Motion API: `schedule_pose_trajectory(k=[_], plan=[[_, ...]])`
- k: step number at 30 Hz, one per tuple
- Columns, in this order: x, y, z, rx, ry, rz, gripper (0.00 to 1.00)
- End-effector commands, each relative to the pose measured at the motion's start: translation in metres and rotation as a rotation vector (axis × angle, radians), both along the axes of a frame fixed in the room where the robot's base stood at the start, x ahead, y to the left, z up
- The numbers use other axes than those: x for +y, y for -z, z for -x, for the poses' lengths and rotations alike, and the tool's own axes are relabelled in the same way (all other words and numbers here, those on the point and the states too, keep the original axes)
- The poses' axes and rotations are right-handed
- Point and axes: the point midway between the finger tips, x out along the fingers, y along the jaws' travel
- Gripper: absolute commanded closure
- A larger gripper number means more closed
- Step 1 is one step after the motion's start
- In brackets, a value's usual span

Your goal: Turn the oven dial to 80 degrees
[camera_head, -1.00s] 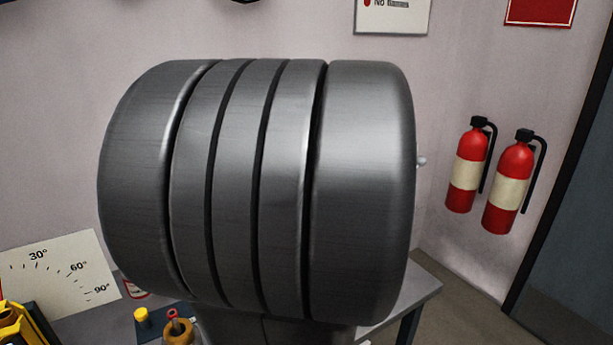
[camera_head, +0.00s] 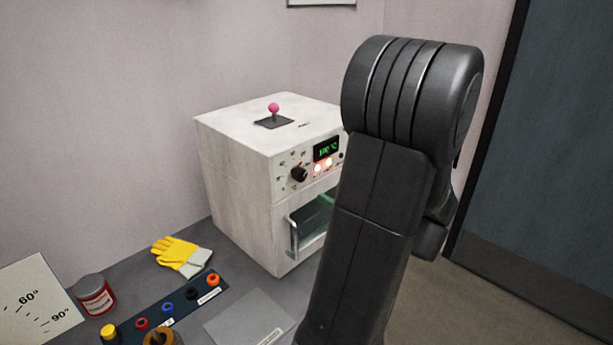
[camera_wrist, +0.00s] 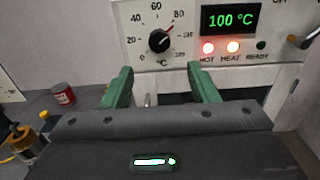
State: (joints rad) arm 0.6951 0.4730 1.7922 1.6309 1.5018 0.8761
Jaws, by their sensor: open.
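The white oven (camera_head: 235,165) stands on the grey bench, its front facing right in the head view. Its round black dial (camera_wrist: 159,40) is on the front panel, inside a scale from 0 to 120 °C; it also shows in the head view (camera_head: 299,174). The dial's mark points up and right, between 80 and 100, seemingly nearer 80. The green display (camera_wrist: 230,18) reads 100 °C. My gripper (camera_wrist: 160,69) is open and empty, its green fingers apart, just below the dial in the wrist view.
The HOT and HEAT lamps are lit; READY is dark. A glass-fronted opening with a handle (camera_head: 293,240) is below the panel. A pink-knobbed lever (camera_head: 273,108) stands on top. Yellow gloves (camera_head: 180,255), a red jar (camera_head: 95,295) and a strip of coloured rings lie left.

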Motion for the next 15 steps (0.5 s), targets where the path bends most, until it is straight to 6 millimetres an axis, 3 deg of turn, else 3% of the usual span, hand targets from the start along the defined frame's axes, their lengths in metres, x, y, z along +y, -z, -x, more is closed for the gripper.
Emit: schedule_pose_trajectory(k=[15], plan=[[0.066,-0.001,-0.064,0.001,-0.003,0.001,0.46]])
